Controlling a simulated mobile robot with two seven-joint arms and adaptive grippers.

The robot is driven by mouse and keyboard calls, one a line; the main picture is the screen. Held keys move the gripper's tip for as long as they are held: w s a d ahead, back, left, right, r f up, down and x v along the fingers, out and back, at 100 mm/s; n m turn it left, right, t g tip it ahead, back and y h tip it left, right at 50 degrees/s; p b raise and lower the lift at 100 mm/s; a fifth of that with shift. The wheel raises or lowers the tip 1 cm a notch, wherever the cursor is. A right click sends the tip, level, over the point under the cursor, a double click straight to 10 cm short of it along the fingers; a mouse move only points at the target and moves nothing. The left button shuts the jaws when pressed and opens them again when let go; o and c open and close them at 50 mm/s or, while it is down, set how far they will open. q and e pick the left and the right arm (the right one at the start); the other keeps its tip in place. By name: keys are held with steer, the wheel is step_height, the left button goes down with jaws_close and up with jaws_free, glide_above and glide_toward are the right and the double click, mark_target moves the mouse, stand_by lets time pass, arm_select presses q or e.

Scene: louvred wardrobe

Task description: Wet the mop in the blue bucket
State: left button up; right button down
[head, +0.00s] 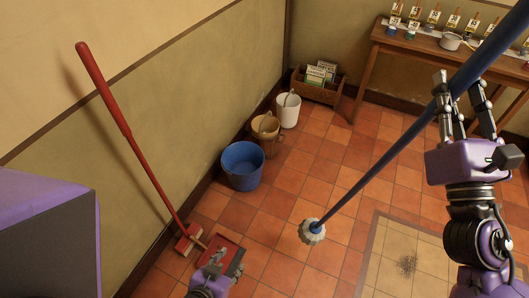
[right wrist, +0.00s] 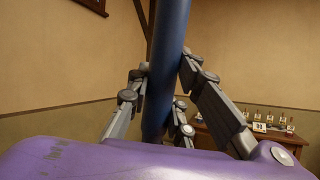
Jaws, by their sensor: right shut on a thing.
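The mop has a long blue handle (head: 385,155) and a round whitish head (head: 312,231). My right gripper (head: 459,98) is shut on the handle, high up at the right of the head view. In the right wrist view its fingers (right wrist: 165,85) close around the blue handle (right wrist: 167,50). The mop slants down to the left, its head over the tiles, apart from the bucket. The blue bucket (head: 242,178) stands upright by the left wall, further back and left of the mop head. My left gripper (head: 215,263) is low in the view; its finger opening is unclear.
A red broom (head: 130,130) leans on the wall, beside a red dustpan (head: 225,252). A tan bucket (head: 266,126), white bucket (head: 289,112) and wooden crate (head: 318,88) line the wall behind the blue bucket. A wooden table (head: 425,48) holds paint items. Tiles between bucket and mop are clear.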

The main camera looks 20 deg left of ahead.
mark_target(469, 82)
steer(key=shift+r, duration=0.2)
steer(key=shift+r, duration=1.9)
steer(key=shift+d, duration=0.1)
